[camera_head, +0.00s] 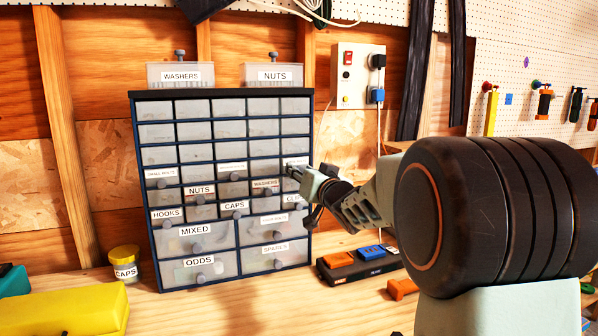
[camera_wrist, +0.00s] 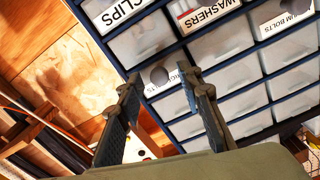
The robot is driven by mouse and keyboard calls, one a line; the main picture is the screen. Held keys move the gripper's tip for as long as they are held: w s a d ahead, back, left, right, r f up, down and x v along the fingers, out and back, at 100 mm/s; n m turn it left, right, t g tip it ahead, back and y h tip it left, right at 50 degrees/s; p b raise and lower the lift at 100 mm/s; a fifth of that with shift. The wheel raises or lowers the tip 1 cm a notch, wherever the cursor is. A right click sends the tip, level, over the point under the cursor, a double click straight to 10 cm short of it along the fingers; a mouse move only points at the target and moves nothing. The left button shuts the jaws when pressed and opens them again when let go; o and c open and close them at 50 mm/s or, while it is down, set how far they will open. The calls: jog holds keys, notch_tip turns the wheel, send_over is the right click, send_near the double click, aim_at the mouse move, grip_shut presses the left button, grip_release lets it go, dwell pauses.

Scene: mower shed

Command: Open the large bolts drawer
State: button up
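The grey drawer cabinet with dark blue frame (camera_head: 220,92) stands on the bench in the head view. A labelled drawer in its right column, in the same row as the medium bolts drawer, has its label (camera_head: 296,161) partly behind my gripper (camera_head: 291,172). I cannot read that label, so I cannot confirm it as large bolts. In the wrist view my gripper (camera_wrist: 160,78) is open, one finger on each side of a round grey knob (camera_wrist: 159,76). The partly hidden label (camera_wrist: 182,76) is beside the right fingertip. Contact with the knob cannot be told. The drawers look shut.
Neighbouring drawers read CLIPS (camera_wrist: 122,10) and WASHERS (camera_wrist: 207,12). Two labelled bins, WASHERS (camera_head: 180,75) and NUTS (camera_head: 273,74), sit on top of the cabinet. A CAPS jar (camera_head: 124,263), a yellow case (camera_head: 75,310) and an orange-and-blue item (camera_head: 358,262) are on the bench.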

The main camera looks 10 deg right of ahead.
jog(key=shift+w, duration=0.1)
jog(key=shift+c, duration=0.5)
grip_shut()
